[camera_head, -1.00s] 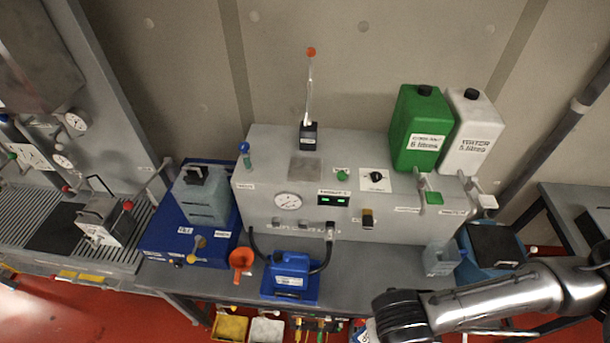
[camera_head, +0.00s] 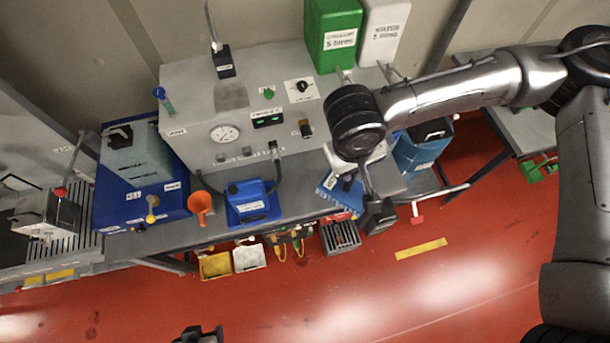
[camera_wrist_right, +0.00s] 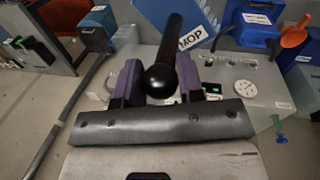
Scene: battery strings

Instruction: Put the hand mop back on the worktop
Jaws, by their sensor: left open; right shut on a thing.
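The hand mop (camera_head: 329,190) is blue and partly hidden by my right wrist in the head view. In the right wrist view its black round-ended handle (camera_wrist_right: 173,45) stands between the two fingers of my right gripper (camera_wrist_right: 157,82), which is shut on it. A blue part with a white "MOP" label (camera_wrist_right: 192,38) shows beyond. The mop is over or near the right front part of the grey worktop (camera_head: 300,190); I cannot tell whether it touches. My left gripper (camera_head: 199,337) is open at the bottom edge of the head view, over the red floor, with only its tip in view.
The grey console (camera_head: 190,80) is behind. A blue container (camera_head: 420,150) is to the right. Yellow and white bins (camera_head: 215,265) sit below the front edge.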

